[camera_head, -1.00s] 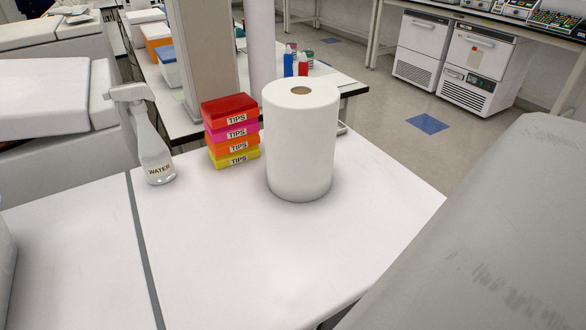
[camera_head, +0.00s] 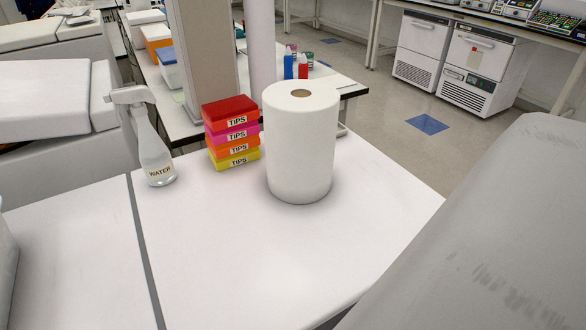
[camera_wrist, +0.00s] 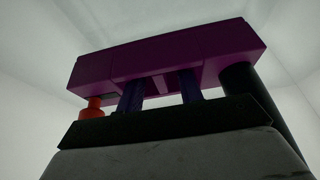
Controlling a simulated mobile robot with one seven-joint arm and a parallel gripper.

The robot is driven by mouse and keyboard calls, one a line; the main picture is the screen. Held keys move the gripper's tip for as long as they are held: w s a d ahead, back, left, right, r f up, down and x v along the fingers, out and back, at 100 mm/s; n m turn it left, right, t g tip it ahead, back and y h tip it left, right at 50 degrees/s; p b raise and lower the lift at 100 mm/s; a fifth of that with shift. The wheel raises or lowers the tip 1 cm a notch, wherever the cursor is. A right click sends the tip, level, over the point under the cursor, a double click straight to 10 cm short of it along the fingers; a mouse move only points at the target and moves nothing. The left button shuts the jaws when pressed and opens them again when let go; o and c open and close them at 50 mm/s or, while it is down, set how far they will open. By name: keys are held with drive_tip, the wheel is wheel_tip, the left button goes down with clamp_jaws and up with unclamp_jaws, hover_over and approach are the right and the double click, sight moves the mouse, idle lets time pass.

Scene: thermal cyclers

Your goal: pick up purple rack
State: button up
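The purple rack (camera_wrist: 165,58) fills the upper middle of the wrist view, seen from close by and slightly tilted in the picture. Below its purple body show an orange-red piece (camera_wrist: 92,108), two dark blue upright pieces and a thick black one at the right. A black bar on a grey block, apparently part of my gripper (camera_wrist: 170,122), crosses in front of the lower part of the rack. I cannot tell whether it touches the rack or how far apart the fingers are. The rack and gripper do not show in the head view.
A white bench (camera_head: 230,240) carries a paper towel roll (camera_head: 300,150), a stack of coloured tip boxes (camera_head: 232,135) and a water spray bottle (camera_head: 155,150). The bench front is clear. Pale walls surround the rack in the wrist view.

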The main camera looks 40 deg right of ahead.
drive_tip(key=shift+c, duration=0.2)
drive_tip(key=shift+r, duration=0.1)
clamp_jaws()
